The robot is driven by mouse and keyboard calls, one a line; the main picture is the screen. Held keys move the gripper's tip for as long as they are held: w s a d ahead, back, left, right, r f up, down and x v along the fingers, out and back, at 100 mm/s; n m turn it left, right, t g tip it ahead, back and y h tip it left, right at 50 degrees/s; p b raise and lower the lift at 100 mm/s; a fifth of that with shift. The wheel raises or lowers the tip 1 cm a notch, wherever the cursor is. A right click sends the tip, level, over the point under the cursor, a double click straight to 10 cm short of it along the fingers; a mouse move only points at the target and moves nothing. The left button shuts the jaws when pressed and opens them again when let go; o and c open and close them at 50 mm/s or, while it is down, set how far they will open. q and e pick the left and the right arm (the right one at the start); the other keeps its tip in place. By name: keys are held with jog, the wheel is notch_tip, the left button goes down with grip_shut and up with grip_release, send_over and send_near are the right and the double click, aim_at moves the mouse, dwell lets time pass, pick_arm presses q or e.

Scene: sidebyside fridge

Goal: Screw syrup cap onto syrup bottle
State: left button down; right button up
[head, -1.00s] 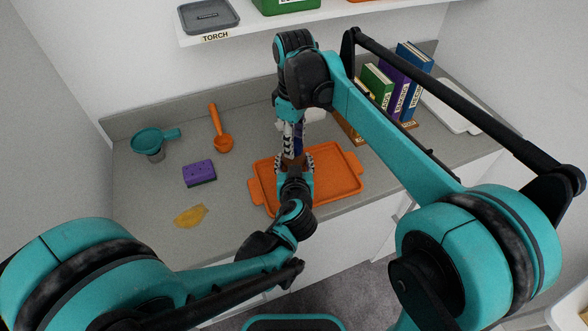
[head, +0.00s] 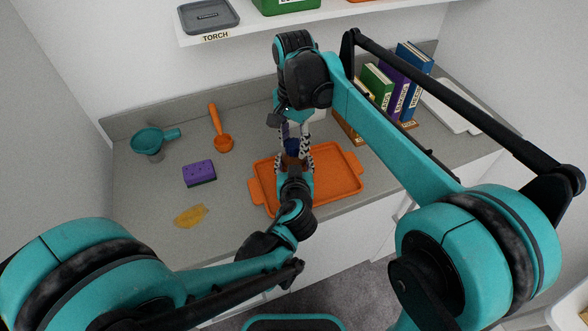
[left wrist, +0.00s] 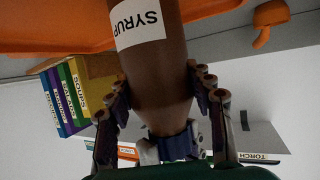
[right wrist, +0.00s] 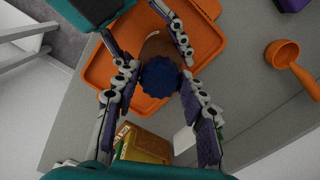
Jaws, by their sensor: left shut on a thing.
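The brown syrup bottle (left wrist: 160,80) has a white SYRUP label and stands over the orange tray. My left gripper (left wrist: 158,88) is shut on it, one finger on each side. The dark blue syrup cap (right wrist: 160,77) sits at the bottle's top, and it also shows in the left wrist view (left wrist: 175,146). How tight it is cannot be seen. My right gripper (right wrist: 159,74) reaches down from above with its fingers apart, one on each side of the cap. It also shows in the head view (head: 294,148). My left wrist hides the lower bottle in the head view.
The orange tray (head: 340,180) lies beneath the grippers. A teal funnel (head: 147,141), an orange scoop (head: 222,142), a purple sponge (head: 199,173) and a yellow spill (head: 190,215) are on the left counter. Books (head: 396,84) stand at the back right. A shelf (head: 300,22) hangs above.

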jog(key=shift+o, duration=0.6)
jog(key=shift+r, duration=0.1)
jog(key=shift+r, duration=2.2)
jog(key=shift+c, duration=0.5)
jog(key=n, duration=0.3)
jog(key=shift+r, duration=0.35)
jog(key=n, duration=0.2)
jog(key=r+n, duration=0.1)
jog(key=n, duration=0.6)
jog(key=shift+r, duration=0.4)
jog(key=n, duration=0.2)
jog(key=r+n, duration=0.1)
jog(key=n, duration=0.2)
jog(key=shift+n, duration=0.3)
